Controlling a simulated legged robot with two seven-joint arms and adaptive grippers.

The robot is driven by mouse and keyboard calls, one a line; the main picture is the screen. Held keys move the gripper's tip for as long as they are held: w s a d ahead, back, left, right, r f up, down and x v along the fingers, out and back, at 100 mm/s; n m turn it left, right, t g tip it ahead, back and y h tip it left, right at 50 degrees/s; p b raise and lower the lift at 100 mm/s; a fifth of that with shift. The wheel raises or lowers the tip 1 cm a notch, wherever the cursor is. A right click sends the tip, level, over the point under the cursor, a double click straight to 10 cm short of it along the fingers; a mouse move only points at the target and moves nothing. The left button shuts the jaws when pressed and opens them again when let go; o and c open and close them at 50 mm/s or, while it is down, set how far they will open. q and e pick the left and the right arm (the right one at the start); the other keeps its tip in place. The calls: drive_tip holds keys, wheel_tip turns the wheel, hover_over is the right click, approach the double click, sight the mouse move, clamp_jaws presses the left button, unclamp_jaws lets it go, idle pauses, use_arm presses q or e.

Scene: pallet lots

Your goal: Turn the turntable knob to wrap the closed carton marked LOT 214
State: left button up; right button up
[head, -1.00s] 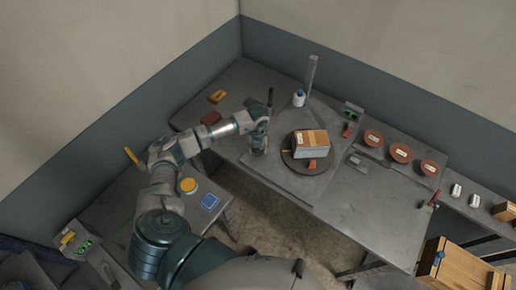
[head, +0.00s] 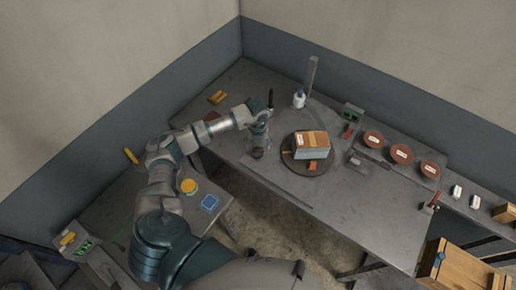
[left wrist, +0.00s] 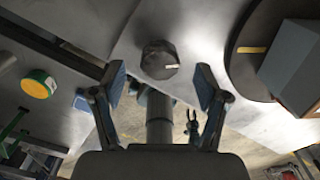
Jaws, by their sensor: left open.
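A carton (head: 311,146) with a brown top and pale sides sits on the round dark turntable (head: 291,162); its lettering is too small to read. The carton (left wrist: 296,68) and turntable (left wrist: 242,62) also show at the right of the left wrist view. A dark round knob (left wrist: 158,58) with a pale pointer mark stands on the table beside the turntable. My left gripper (left wrist: 160,85) is open, with the knob seen between and beyond its fingertips. In the head view my left gripper (head: 258,143) hangs left of the turntable and largely hides the knob. My right gripper is not in view.
A post (head: 311,76) and a white bottle-like item (head: 299,99) stand behind the turntable. Three red-brown discs (head: 401,154) lie to the right. A wooden crate (head: 455,270) is at the lower right. The front right tabletop (head: 375,215) is clear.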

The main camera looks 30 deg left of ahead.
sight(258, 149)
use_arm(q)
wheel_tip(258, 149, up, 9)
drive_tip(key=shift+f, duration=0.2)
drive_tip(key=shift+w, duration=0.1)
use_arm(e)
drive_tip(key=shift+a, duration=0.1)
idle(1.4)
